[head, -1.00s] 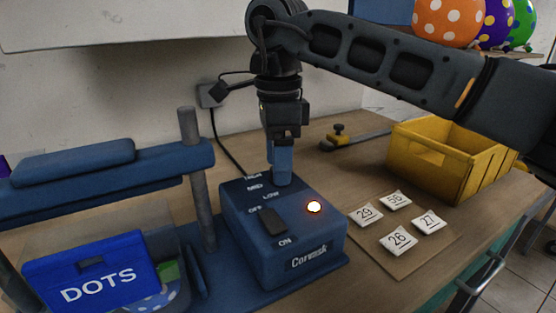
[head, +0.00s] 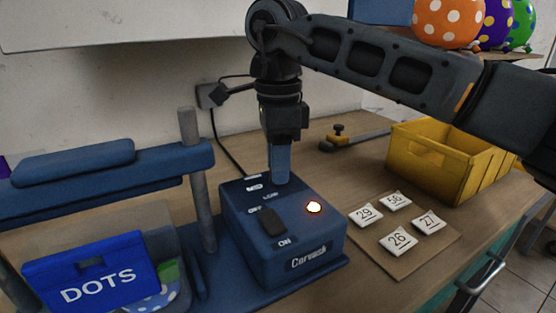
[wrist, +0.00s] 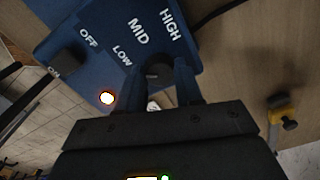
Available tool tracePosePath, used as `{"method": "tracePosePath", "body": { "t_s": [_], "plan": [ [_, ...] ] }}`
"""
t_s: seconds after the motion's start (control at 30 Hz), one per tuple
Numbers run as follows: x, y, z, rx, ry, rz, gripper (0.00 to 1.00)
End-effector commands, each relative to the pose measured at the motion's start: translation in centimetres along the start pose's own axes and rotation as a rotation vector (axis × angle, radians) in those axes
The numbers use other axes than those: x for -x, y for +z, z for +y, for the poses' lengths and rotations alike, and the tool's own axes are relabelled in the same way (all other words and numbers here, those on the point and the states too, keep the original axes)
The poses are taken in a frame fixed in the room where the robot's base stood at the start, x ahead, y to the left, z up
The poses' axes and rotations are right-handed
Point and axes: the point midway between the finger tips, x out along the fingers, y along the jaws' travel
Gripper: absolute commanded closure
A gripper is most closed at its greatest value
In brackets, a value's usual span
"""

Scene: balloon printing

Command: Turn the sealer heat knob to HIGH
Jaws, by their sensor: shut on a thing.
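The blue sealer box (head: 283,238) stands on the bench in the middle of the head view, with HIGH, MID and LOW marks on its top. Its dark heat knob (wrist: 158,71) shows in the wrist view near those marks. My gripper (wrist: 160,78) points down over the knob, one finger on each side, shut on it. In the head view my gripper (head: 280,180) hides the knob. I cannot tell which mark the knob points at. The red-orange lamp (head: 314,208) on the box is lit, and a dark OFF/ON switch (head: 272,222) sits beside it.
A blue press arm (head: 110,165) and a DOTS box (head: 98,280) stand at the left. Number tiles (head: 398,240) lie on a board at the right, before a yellow bin (head: 432,160).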

Motion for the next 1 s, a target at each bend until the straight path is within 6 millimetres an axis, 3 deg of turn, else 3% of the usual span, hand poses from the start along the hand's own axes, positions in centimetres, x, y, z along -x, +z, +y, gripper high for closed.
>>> {"method": "tracePosePath", "body": {
  "t_s": [0.37, 1.0],
  "plan": [
    [0.18, -0.04, -0.02, -0.112, 0.0, 0.002, 0.95],
    [0.23, -0.09, -0.11, -0.688, -0.001, 0.002, 0.95]
  ]
}}
